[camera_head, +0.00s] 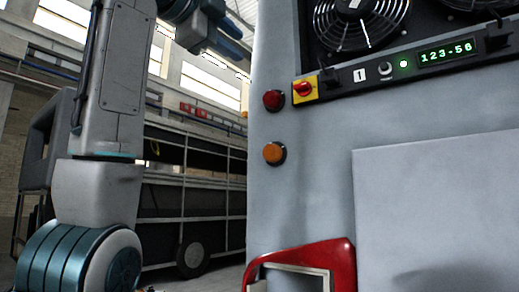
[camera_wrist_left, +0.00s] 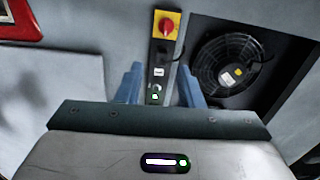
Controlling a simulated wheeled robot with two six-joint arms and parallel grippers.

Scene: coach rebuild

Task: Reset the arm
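My left gripper (camera_head: 230,38) is raised at the upper left of the head view, left of the grey coach panel (camera_head: 310,190) and apart from it. In the left wrist view, the blue fingers of my left gripper (camera_wrist_left: 159,84) are spread with nothing between them. The switch also shows in the head view (camera_head: 303,89). My right gripper is not in view.
The control strip carries a green display (camera_head: 446,53) reading 123-56, beneath a fan (camera_head: 358,22). A red lamp (camera_head: 273,100) and an orange lamp (camera_head: 274,153) stick out of the panel. A red-framed part (camera_head: 343,265) juts at the bottom. A dark vehicle frame (camera_head: 195,195) stands behind my left arm.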

